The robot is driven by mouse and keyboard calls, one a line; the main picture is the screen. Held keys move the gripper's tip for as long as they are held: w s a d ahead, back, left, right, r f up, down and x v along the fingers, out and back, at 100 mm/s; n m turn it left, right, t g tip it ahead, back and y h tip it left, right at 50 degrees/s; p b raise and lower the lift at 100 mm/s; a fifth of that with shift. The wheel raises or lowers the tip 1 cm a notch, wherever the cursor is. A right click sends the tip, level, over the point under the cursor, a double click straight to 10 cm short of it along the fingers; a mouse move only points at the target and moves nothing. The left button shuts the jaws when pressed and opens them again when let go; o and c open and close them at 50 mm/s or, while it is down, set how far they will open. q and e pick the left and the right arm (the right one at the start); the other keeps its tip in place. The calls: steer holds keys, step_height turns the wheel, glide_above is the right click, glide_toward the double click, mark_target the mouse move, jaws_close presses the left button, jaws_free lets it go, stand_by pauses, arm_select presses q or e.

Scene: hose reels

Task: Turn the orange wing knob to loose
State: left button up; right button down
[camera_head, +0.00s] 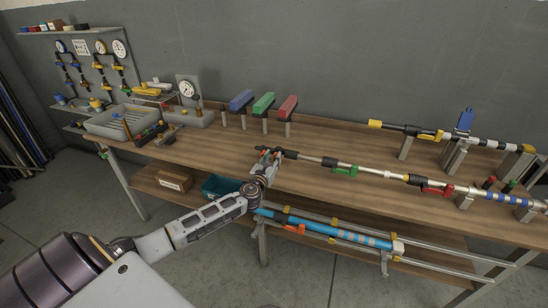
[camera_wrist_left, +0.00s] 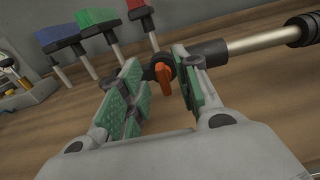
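The orange wing knob (camera_wrist_left: 163,79) sits at the dark end of a long metal rod (camera_wrist_left: 265,41) and stands upright in the left wrist view. My left gripper (camera_wrist_left: 160,66) is open, with one green-padded finger on each side of the knob. Gaps show between the pads and the knob. In the head view the gripper (camera_head: 267,158) is at the left end of the rod (camera_head: 310,159), above the bench's front part. The knob is small and partly covered there. My right gripper is not in view.
Blue (camera_head: 241,100), green (camera_head: 263,105) and red (camera_head: 288,107) blocks on posts stand behind the gripper. Grey trays (camera_head: 112,121) are at the left. Bare wood (camera_head: 225,150) lies left of the gripper.

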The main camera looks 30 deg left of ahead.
arm_select(q)
steer(key=shift+x, duration=1)
steer(key=shift+c, duration=0.5)
jaws_close()
